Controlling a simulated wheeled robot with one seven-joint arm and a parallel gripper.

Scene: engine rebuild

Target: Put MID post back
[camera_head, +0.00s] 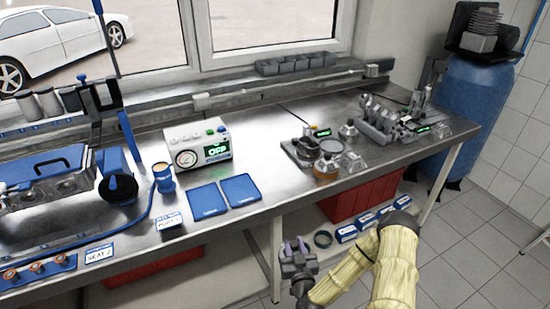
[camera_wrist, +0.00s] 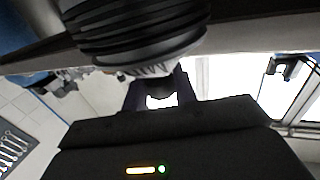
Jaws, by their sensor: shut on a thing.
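My gripper (camera_head: 296,247) is low in front of the workbench, below its front edge, with its fingers pointing up. In the wrist view its two dark fingers (camera_wrist: 160,93) reach up to a dark, ribbed round piece (camera_wrist: 138,28) with a pale toothed lower edge. My gripper is shut on this piece.
The steel workbench (camera_head: 262,180) holds a gauge box (camera_head: 197,146), two blue pads (camera_head: 240,190), a dark fixture (camera_head: 303,152) and a grey engine part (camera_head: 385,120) at the right. A red crate (camera_head: 366,199) and blue-white boxes (camera_head: 346,233) are below. A blue drum (camera_head: 470,110) stands right.

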